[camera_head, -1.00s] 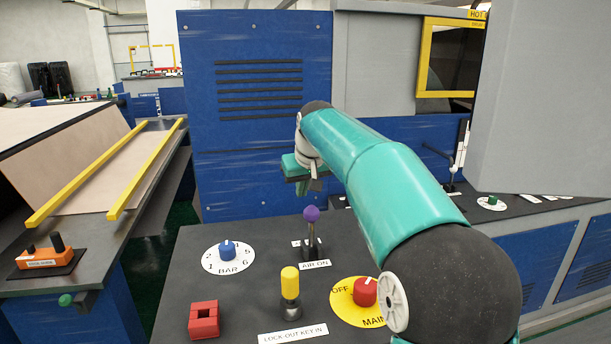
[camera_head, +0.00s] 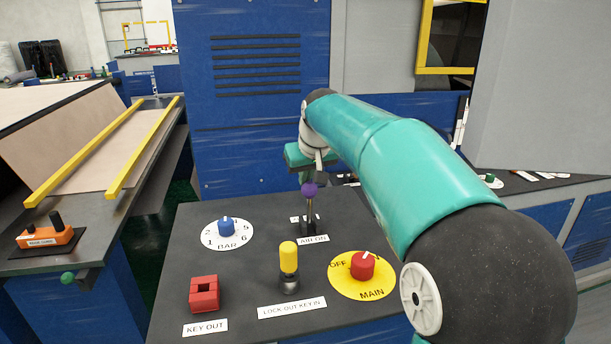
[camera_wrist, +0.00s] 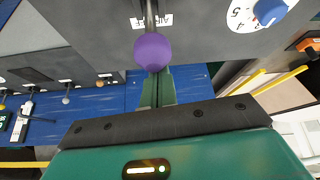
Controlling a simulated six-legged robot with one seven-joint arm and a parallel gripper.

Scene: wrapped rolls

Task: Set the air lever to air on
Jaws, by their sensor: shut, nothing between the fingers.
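The air lever has a purple ball knob (camera_head: 309,189) on a thin stem rising from the dark console. It looks roughly upright. An AIR ON label (camera_head: 313,239) lies at its near side, and a second small label, partly hidden by the stem, lies behind. My gripper (camera_head: 308,178) is shut and empty, just above and behind the knob in the head view. In the wrist view the knob (camera_wrist: 152,52) sits at the tips of my shut fingers (camera_wrist: 158,88). I cannot tell whether they touch.
On the same console are a blue BAR dial (camera_head: 226,227), a yellow-topped lock-out key (camera_head: 288,258), a red MAIN switch (camera_head: 362,265) and a red key-out block (camera_head: 203,293). A blue panel (camera_head: 255,110) stands behind. A grey box (camera_head: 540,90) fills the upper right.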

